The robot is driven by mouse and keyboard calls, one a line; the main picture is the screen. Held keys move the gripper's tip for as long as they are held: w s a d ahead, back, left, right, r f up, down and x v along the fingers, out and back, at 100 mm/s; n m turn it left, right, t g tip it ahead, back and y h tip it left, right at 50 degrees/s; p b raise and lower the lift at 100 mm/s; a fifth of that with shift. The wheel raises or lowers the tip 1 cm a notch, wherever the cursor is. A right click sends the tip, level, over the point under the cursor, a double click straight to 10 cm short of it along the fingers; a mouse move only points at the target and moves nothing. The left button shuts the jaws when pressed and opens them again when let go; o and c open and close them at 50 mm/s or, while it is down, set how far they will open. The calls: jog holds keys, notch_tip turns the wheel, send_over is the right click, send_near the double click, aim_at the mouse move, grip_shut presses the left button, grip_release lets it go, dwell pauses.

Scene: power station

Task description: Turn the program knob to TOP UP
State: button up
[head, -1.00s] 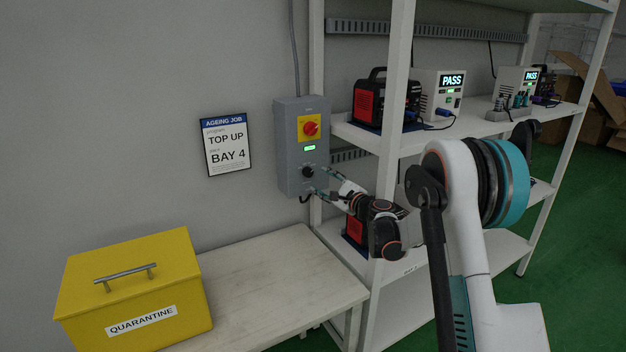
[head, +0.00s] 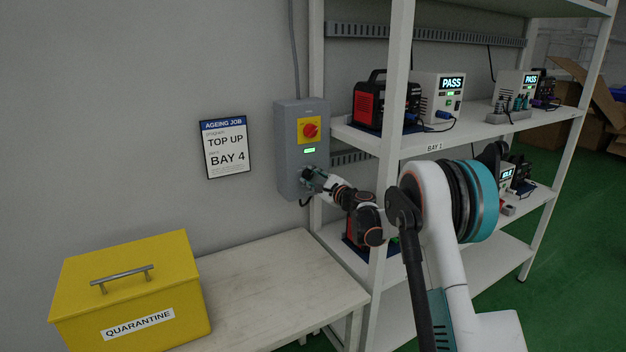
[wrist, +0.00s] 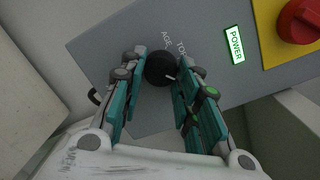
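The program knob (wrist: 160,68) is round and black with a short white pointer line, on the grey control box (head: 289,150). In the wrist view its pointer is toward the lower right; part labels reading "TOP" and "AGE" show above it, and other lettering is hidden. My gripper (wrist: 158,66) has one teal finger on each side of the knob, both very close to it. I cannot tell whether they touch it. In the head view my gripper (head: 311,178) is at the lower front of the box and covers the knob.
A red switch (head: 310,130) on a yellow plate and a lit green POWER display (head: 309,151) are above the knob. A sign (head: 226,150) reads TOP UP, BAY 4. The shelf rack (head: 397,60) stands close right of the box. A yellow quarantine box (head: 125,275) sits on the bench (head: 270,275).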

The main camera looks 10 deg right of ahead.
dwell(0.4)
jog(key=n+p, duration=0.1)
jog(key=n, duration=0.3)
jog(key=shift+r+n+h+p, duration=0.15)
jog(key=shift+n+h+p, duration=0.15)
jog(key=shift+n+p, duration=0.45)
jog(key=shift+n, duration=1.95)
jog(key=o, duration=1)
jog(key=shift+o, duration=0.2)
